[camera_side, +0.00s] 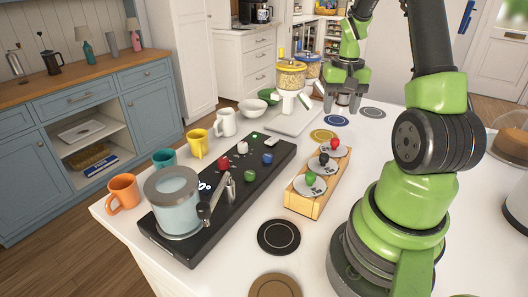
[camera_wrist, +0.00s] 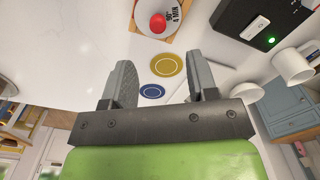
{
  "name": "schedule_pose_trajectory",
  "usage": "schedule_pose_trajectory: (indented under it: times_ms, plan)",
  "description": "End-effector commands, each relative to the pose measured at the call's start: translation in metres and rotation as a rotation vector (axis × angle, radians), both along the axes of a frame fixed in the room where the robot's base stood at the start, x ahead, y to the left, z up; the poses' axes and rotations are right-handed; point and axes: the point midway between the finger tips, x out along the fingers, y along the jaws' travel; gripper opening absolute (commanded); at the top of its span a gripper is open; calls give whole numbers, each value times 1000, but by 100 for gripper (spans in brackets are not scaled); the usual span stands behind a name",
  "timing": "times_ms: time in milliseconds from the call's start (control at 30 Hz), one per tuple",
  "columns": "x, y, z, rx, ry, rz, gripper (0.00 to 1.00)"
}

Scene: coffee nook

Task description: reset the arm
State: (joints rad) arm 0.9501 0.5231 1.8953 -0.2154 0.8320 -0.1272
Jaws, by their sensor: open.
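My gripper (camera_side: 343,104) hangs over the far part of the white counter (camera_side: 235,215), near the blue coaster (camera_side: 336,120). In the wrist view its two fingers are apart (camera_wrist: 160,72), with nothing held between them. The blue coaster (camera_wrist: 152,91) shows between the fingers, and the yellow coaster (camera_wrist: 168,65) lies just beyond it. My gripper is clear of the wooden rack (camera_side: 294,201).
The rack carries discs with red, black and green knobs. Orange (camera_side: 124,192), teal, yellow and white mugs (camera_side: 225,122) line the left. A grain dispenser (camera_side: 291,75) stands close left of my gripper.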

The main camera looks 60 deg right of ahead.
Motion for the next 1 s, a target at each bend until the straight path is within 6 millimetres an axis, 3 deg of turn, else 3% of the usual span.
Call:
schedule_pose_trajectory:
  times_ms: [167, 333, 467, 600, 800, 1000]
  plan:
    - [25, 37, 40, -55, -74, 93, 53]
    - [42, 112, 93, -109, -215, 248, 53]
    - [35, 169, 123, -124, -339, 370, 53]
    - [12, 222, 143, -109, -473, 498, 53]
    - [-21, 263, 151, -64, -611, 625, 53]
    - [-34, 274, 151, -42, -655, 665, 53]
